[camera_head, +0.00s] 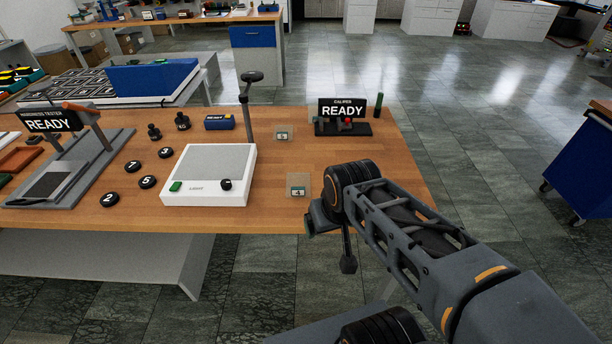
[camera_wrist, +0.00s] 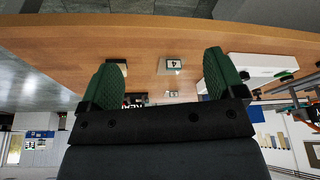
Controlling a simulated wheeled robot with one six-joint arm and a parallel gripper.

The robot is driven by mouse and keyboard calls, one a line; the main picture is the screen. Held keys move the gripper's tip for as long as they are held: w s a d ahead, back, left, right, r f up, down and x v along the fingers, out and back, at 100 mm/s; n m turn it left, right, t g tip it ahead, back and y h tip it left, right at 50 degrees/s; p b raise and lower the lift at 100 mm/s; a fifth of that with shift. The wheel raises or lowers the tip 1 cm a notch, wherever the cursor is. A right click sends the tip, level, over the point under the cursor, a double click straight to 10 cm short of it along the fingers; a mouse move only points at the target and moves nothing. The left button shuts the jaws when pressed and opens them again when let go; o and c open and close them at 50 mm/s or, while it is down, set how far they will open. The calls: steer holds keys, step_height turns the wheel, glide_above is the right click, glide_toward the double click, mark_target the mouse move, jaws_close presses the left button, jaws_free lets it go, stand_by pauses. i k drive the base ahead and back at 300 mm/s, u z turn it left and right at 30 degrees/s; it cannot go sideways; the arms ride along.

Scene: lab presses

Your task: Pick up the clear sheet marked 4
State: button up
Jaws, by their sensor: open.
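The clear sheet marked 4 (camera_head: 298,185) lies on the wooden table, right of the white light box and near the front edge. It shows in the wrist view (camera_wrist: 172,66), where its 4 appears upside down. My gripper (camera_wrist: 163,75) is open and empty, with its two green fingers apart; the sheet appears in the gap between them but is farther off, on the table. In the head view my gripper (camera_head: 316,219) is just right of and nearer than the sheet, by the table's front edge; its fingers are mostly hidden there.
Another small clear sheet (camera_head: 284,132) lies behind. The white light box (camera_head: 207,190) stands to the left, with a dark post (camera_head: 246,105) behind it. The caliper stand (camera_head: 343,128) with a READY display is at the back right. Bare wood surrounds the sheet's right side.

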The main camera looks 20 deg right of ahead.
mark_target(298, 182)
steer(key=z, duration=0.3)
steer(key=k, duration=0.25)
steer(key=u, duration=1.35)
steer(key=i, duration=0.8)
steer(key=u, duration=0.2)
